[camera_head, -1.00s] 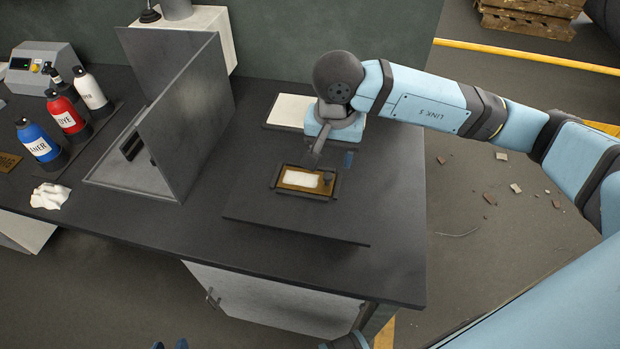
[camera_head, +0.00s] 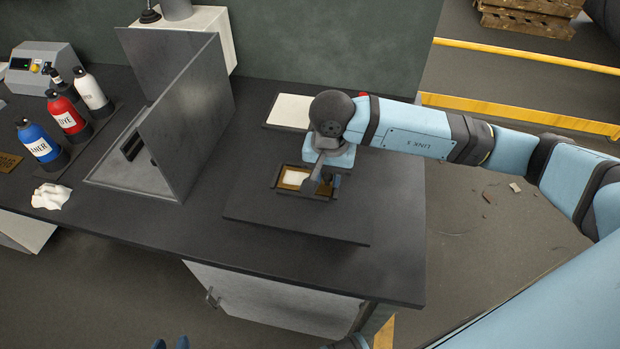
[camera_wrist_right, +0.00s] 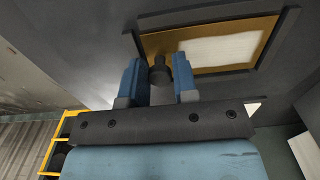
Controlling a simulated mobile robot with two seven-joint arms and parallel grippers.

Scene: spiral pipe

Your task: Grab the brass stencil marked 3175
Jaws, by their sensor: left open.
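A brass plate (camera_head: 291,178) with a white panel and a dark knob lies in a dark frame on the black board; it also shows in the wrist view (camera_wrist_right: 160,41). I cannot read a number on it. Another brass plate (camera_head: 9,162), with cut-out characters too small to read, lies at the left edge of the bench. My right gripper (camera_wrist_right: 158,82) is over the framed plate's right end. Its blue fingers are apart, one on each side of the knob; contact is unclear. My left gripper's blue fingertips (camera_head: 169,345) just show at the bottom edge, apart and empty.
An open grey metal box (camera_head: 190,120) stands left of the board (camera_head: 290,226). Blue (camera_head: 38,145), red (camera_head: 66,117) and white (camera_head: 92,92) bottles stand further left, near a crumpled white cloth (camera_head: 50,196). A pale pad (camera_head: 288,111) lies behind the board.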

